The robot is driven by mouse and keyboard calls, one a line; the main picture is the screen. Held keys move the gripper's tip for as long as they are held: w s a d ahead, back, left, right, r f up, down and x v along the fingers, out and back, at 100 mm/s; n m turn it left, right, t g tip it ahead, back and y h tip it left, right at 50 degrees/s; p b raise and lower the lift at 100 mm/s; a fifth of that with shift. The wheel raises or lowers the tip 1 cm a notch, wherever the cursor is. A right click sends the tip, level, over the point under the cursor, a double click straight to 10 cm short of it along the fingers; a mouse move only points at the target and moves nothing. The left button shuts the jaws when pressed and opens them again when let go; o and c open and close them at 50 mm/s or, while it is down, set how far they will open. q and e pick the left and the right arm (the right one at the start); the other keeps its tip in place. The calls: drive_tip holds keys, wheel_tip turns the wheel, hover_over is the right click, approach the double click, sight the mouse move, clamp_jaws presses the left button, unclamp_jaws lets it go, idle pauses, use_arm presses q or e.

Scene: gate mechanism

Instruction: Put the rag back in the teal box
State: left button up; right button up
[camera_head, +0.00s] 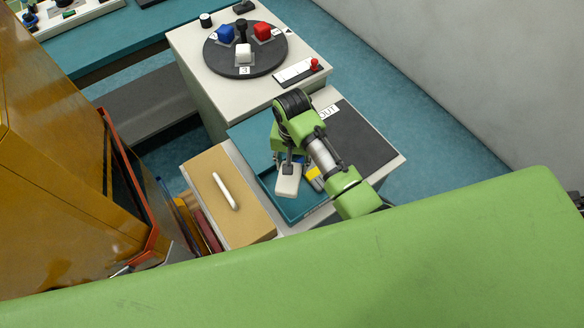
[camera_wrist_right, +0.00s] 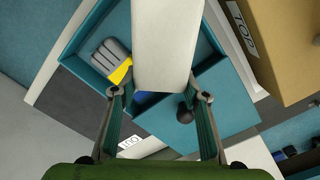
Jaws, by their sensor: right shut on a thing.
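The rag, a plain off-white piece (camera_head: 288,180), hangs below my right gripper (camera_head: 290,160). My right gripper is shut on it. In the right wrist view the rag (camera_wrist_right: 167,45) extends up from between the two fingertips (camera_wrist_right: 158,93) and covers part of the teal box. The teal box (camera_wrist_right: 88,75) is open beneath the rag, and its rim also shows in the head view (camera_head: 305,212). A grey-and-yellow glove-like item (camera_wrist_right: 113,62) lies in the box. I cannot tell whether the rag touches the box. My left gripper is not in view.
A flat teal panel (camera_wrist_right: 232,105) with a dark knob (camera_wrist_right: 186,112) adjoins the box. A tan box (camera_head: 228,190) with a white handle stands left. A dark mat (camera_head: 360,145) marked OUT lies right. A round turntable (camera_head: 245,62) with coloured blocks stands behind.

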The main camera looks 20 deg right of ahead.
wheel_tip(320, 180, down, 3)
drive_tip(key=shift+w+f, duration=0.1)
drive_tip(key=shift+f, duration=0.2)
drive_tip(key=shift+f, duration=0.4)
drive_tip(key=o, duration=1.1)
